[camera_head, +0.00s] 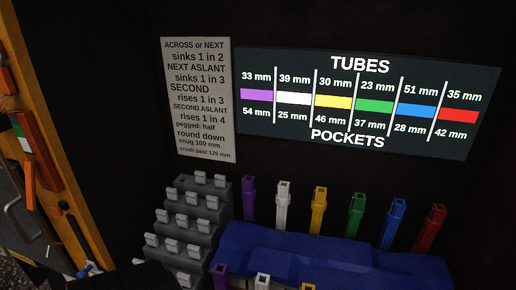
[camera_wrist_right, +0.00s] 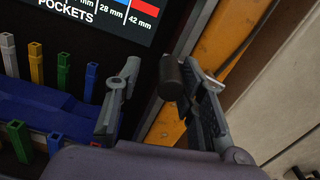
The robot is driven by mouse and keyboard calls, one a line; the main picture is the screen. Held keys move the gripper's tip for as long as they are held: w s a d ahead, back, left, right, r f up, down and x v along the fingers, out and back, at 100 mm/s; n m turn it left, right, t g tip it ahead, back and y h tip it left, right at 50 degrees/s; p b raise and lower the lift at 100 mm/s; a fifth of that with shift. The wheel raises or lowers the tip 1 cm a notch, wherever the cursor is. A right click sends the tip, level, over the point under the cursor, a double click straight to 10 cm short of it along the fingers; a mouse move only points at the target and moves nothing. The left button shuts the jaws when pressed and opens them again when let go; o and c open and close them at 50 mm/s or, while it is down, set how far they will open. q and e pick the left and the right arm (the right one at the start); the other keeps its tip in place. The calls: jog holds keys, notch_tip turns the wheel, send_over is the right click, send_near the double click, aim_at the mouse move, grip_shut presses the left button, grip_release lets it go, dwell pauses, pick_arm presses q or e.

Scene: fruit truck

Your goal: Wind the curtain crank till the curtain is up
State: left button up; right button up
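In the right wrist view my right gripper (camera_wrist_right: 163,72) is open, with one grey finger on each side. A short dark cylinder (camera_wrist_right: 171,80) shows between the fingers, close against the right-hand one. It may be the grip of the curtain crank, but its arm and mount cannot be made out. A clear gap lies between the cylinder and the left-hand finger. No curtain can be made out in either view. My left gripper is not in view, and the head view does not show my right gripper.
A dark TUBES and POCKETS board (camera_head: 353,103) and a pale text sign (camera_head: 198,100) hang on the black wall. Below stand coloured tubes (camera_head: 319,210) on a blue rack (camera_head: 290,255) and a grey stepped block (camera_head: 182,229). An orange post (camera_wrist_right: 222,40) stands right of the board.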

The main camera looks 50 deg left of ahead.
jog(key=o, duration=0.4)
jog(key=shift+w+d+f, duration=0.1)
jog(key=shift+w, duration=0.1)
jog(key=shift+d, duration=0.1)
jog(key=shift+b+v, duration=1.75)
jog(key=shift+v, duration=2.3)
